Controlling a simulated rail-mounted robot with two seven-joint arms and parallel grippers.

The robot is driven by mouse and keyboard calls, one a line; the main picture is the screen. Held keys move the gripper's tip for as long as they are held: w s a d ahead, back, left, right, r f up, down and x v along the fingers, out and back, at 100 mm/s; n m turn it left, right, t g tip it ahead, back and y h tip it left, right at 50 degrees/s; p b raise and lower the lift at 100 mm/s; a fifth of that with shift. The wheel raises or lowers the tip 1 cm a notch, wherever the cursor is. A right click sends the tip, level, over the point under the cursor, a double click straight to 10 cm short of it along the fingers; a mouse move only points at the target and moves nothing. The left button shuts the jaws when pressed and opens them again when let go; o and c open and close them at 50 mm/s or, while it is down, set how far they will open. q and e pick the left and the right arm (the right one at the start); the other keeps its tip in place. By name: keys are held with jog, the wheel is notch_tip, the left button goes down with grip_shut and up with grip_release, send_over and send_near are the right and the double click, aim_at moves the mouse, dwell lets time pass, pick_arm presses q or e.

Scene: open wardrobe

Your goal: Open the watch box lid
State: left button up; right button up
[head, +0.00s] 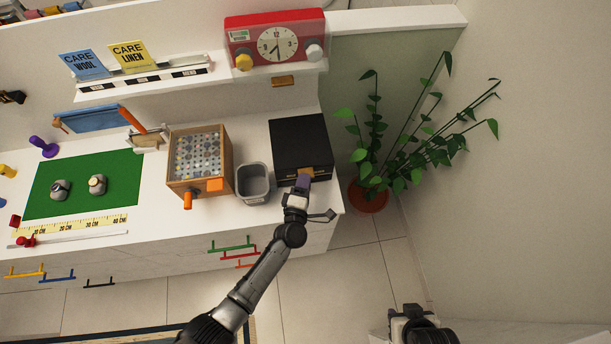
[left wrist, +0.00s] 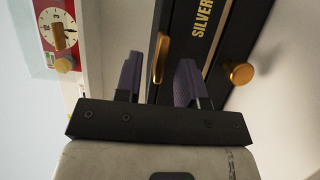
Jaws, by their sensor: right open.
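The watch box (head: 300,138) is a black box with its lid closed, on the right end of the white counter. In the left wrist view its dark front (left wrist: 215,55) carries gold "SILVER" lettering, a long brass tab (left wrist: 160,58) and a round brass knob (left wrist: 238,72). My left gripper (head: 304,181) is at the box's front edge. Its purple fingers (left wrist: 160,78) are open, with the brass tab showing in the gap between them; I cannot tell whether they touch it. My right gripper (head: 408,312) is open and empty low in the head view, away from the counter.
A grey bin (head: 253,183) and a wooden box of small parts (head: 200,160) stand left of the watch box. A potted plant (head: 369,196) stands to its right. A red clock (head: 277,42) sits on the shelf behind. Two watches lie on a green mat (head: 75,170).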

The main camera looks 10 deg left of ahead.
pick_arm(q)
jog(key=shift+w+d, duration=0.1)
jog(key=shift+w, duration=1)
jog(key=shift+c, duration=0.4)
grip_shut()
